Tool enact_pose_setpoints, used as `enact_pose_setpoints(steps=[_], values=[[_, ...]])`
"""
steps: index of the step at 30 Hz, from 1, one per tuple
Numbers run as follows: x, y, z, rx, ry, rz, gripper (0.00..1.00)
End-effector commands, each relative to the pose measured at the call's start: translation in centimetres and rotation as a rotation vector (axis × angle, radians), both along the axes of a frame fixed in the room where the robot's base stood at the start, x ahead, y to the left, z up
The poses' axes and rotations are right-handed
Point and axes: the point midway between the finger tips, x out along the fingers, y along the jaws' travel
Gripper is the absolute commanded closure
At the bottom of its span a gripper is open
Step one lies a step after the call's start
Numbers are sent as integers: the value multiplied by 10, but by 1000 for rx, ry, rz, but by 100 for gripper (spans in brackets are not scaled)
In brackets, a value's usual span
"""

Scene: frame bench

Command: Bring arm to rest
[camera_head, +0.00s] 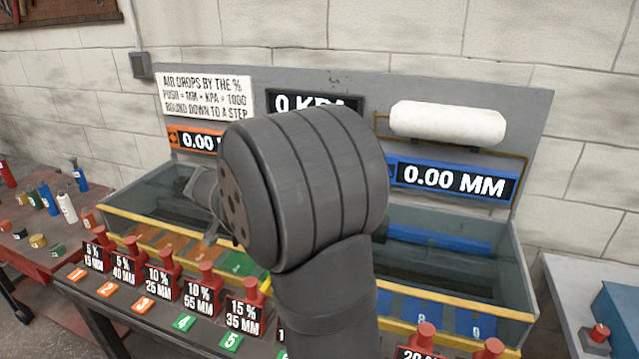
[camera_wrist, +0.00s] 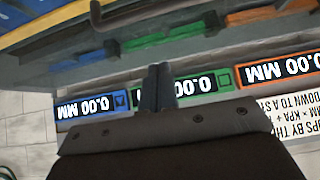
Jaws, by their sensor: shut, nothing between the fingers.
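My gripper (camera_wrist: 158,72) shows in the wrist view with its two dark fingers together and nothing between them. The fingers overlap the green-framed 0.00 MM display (camera_wrist: 200,86), which appears upside down behind them. In the head view my dark grey arm fills the middle, in front of the bench; only a grey part of its end shows at the left of the arm, and the fingertips cannot be made out there.
A grey back panel (camera_head: 530,115) carries a sign (camera_head: 205,92), a white cylinder (camera_head: 447,122) and a blue display (camera_head: 452,180). Clear-walled tanks stand below. Several red-knobbed labelled valves (camera_head: 205,283) line the front. Side tables (camera_head: 35,250) flank the bench.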

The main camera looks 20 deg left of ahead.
Motion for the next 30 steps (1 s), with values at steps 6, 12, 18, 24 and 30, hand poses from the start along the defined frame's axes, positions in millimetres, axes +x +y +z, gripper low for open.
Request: enact_pose_setpoints(steps=[6, 12, 18, 24, 30], values=[[0, 0, 0, 0, 0, 0, 100], [7, -1, -7, -1, 0, -2, 100], [30, -1, -32, -2, 1, -4, 100], [57, -1, -61, -2, 1, -3, 100], [50, 1, -77, -1, 1, 3, 100]])
